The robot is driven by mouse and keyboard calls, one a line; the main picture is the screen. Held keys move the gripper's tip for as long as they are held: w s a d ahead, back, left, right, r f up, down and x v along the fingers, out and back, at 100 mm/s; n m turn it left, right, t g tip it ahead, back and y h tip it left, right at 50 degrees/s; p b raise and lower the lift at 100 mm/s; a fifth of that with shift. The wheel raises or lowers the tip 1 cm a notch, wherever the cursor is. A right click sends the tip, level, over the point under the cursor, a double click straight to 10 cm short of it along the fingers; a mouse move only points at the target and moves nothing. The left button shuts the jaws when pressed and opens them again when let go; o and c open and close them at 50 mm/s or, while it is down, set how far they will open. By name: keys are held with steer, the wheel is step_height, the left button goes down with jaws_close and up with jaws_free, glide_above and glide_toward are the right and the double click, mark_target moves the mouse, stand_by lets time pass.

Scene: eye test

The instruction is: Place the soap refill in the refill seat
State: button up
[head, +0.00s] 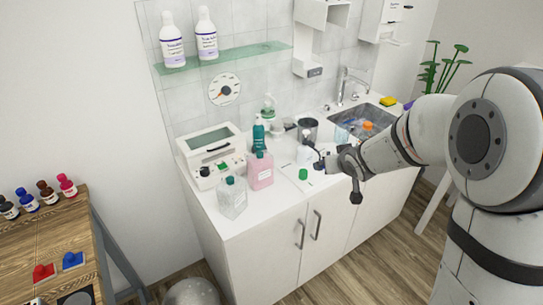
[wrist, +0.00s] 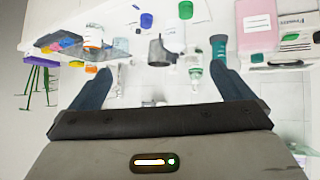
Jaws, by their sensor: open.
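No bottle is clearly marked as the soap refill. Candidates on the counter are a pink bottle with a pale label (head: 260,171) and a clear bottle with a teal cap (head: 232,197), both upright. The pink bottle also shows at the right of the wrist view (wrist: 257,24). A white wall unit with an open recess (head: 308,45) hangs above the counter; I cannot tell whether it is the refill seat. My gripper (head: 338,181) is open and empty over the counter's front edge, right of both bottles. Its spread fingers (wrist: 165,72) show in the wrist view.
A dark teal bottle (head: 258,135), a pump bottle (head: 269,108), a grey mug (head: 307,129) and a green cap (head: 303,174) stand nearby. A white box machine (head: 206,156) is at left, the sink (head: 367,121) at right. Two bottles stand on the glass shelf (head: 236,55).

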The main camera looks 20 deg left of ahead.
steer(key=w+a+f+n+y, duration=0.2)
steer(key=w+a+f+y, duration=0.15)
steer(key=a+f, duration=0.4)
steer(key=n+y, duration=0.3)
glide_toward(260, 170)
steer(key=shift+g, duration=0.3)
steer(key=w+f, duration=0.1)
steer(key=w+a+f, duration=0.1)
steer(key=w+f, duration=0.1)
steer(key=w+a+f, duration=0.1)
steer(key=w, duration=0.1)
steer(key=shift+w+a+f, duration=0.1)
steer(key=shift+w+f, duration=0.15)
steer(key=shift+f, duration=0.05)
steer(key=shift+a+r+p+x, duration=0.15)
steer(key=shift+p+x, duration=0.65)
steer(key=shift+x, duration=1.1)
steer(key=shift+a+r+p+x, duration=0.1)
steer(key=shift+p+x, duration=0.7)
steer(key=shift+x, duration=1.15)
steer(key=shift+s, duration=0.2)
steer(key=shift+c, duration=0.2)
steer(key=shift+y, duration=0.25)
steer(key=c, duration=1.1)
steer(key=shift+r, duration=0.1)
